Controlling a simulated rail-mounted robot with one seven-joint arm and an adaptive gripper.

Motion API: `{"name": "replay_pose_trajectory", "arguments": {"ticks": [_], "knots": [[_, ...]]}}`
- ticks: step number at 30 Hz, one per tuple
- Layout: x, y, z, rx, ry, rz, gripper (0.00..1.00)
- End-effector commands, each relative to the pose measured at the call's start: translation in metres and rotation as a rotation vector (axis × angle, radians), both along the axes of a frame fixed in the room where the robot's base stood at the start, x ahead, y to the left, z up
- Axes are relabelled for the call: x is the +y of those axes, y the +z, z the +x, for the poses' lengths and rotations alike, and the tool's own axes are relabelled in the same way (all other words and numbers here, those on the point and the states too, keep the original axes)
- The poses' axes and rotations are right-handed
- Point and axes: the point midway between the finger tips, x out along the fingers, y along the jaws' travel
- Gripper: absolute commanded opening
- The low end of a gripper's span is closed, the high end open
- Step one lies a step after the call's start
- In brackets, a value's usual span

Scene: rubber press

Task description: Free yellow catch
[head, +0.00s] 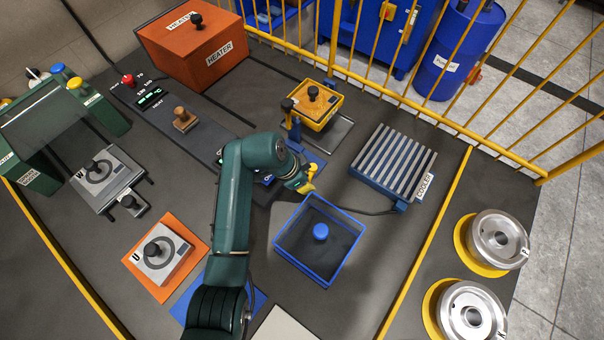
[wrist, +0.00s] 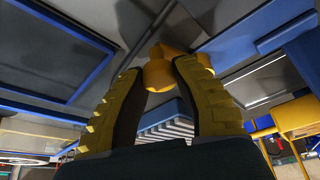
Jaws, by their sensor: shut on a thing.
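The yellow catch (wrist: 158,76) shows in the wrist view as a rounded yellow piece between my fingertips, with more yellow parts just beyond it. My gripper (wrist: 161,70) is shut on it, one finger on each side. In the head view my gripper (head: 306,185) is just above the back edge of the blue open tray, in front of the yellow-topped block on its blue stand. There my fingers and the catch are both yellow and small, so I cannot tell them apart. What the catch is fixed to is largely hidden by my arm and fingers.
The blue tray (head: 278,248) holds a blue knob. The striped cooler rack (head: 391,163) is right of my gripper. A yellow block (head: 325,118) with a black knob stands behind it. The orange heater box (head: 193,50) is at the back left. Yellow fencing (head: 420,112) bounds the far side.

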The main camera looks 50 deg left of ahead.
Motion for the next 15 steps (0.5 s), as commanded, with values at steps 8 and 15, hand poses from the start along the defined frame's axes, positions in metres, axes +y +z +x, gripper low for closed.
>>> {"name": "replay_pose_trajectory", "arguments": {"ticks": [8,15], "knots": [[-0.0009,-0.0043,-0.0006,0.004,-0.002,-0.001,0.39],[-0.0002,-0.0023,-0.0002,0.001,-0.003,-0.001,0.58]]}}
